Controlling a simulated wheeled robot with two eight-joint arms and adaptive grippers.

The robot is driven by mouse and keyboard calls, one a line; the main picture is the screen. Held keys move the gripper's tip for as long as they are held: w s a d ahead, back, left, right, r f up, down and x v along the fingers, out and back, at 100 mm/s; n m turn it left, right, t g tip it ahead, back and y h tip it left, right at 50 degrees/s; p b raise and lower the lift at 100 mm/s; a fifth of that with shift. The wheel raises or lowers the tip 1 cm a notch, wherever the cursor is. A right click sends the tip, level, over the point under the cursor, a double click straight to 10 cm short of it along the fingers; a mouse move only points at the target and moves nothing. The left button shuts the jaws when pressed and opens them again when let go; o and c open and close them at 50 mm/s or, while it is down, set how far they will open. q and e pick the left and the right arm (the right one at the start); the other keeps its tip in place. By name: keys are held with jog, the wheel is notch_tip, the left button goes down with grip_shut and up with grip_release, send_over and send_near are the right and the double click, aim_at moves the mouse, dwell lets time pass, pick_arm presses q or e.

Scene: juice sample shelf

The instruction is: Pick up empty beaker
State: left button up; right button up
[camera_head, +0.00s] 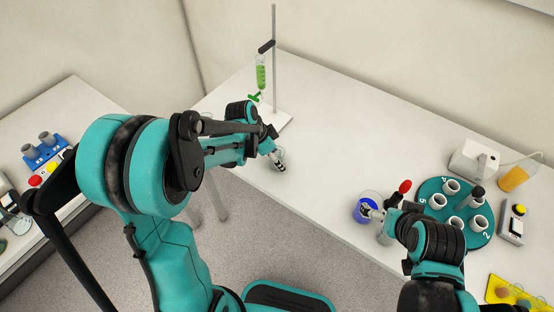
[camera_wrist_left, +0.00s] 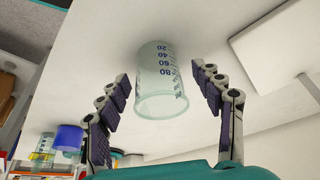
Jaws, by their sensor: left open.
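The empty beaker (camera_wrist_left: 158,85) is clear glass with dark blue graduation marks. In the left wrist view it stands between the two open fingers of my left gripper (camera_wrist_left: 160,80), with a gap on each side. In the head view my left gripper (camera_head: 279,163) is at the table's front edge near the burette stand, and it hides most of the beaker there. My right gripper (camera_head: 374,213) is at a beaker of blue liquid (camera_head: 362,207); whether its fingers close on that beaker is unclear.
A burette with green liquid (camera_head: 261,75) hangs on a stand (camera_head: 274,50) behind my left gripper. A teal round rack (camera_head: 432,190) with several white cups, a white device (camera_head: 470,160) and an orange beaker (camera_head: 513,178) are at the right. The middle table is clear.

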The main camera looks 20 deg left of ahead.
pick_arm(q)
jog(key=shift+r, duration=0.1)
jog(key=c, duration=1.2)
jog(key=shift+r, duration=0.15)
